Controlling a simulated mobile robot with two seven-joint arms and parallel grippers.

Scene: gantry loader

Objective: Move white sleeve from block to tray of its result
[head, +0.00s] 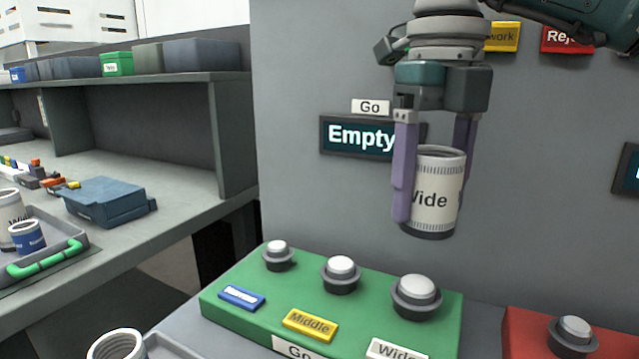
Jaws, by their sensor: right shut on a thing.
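My right gripper (434,180) is shut on a white sleeve (436,205) labelled "Wide" and holds it upright in the air. The sleeve is above and apart from the green block (380,285), in front of the grey wall. The green block has three bare white-topped posts, with a blue label, a yellow "Middle" label and a white "Wide" label, and a "Go" sign at its front. A grey tray with a green handle (45,262) is at the left, holding a white sleeve (8,212) and a blue sleeve (27,237). My left gripper is out of view.
A display (358,137) under a "Go" sign reads "Empty". A red block (535,338) with a post is at the lower right. Another sleeve (117,344) shows at the bottom edge. A blue-grey box (105,200) lies on the left bench, below a shelf (120,78).

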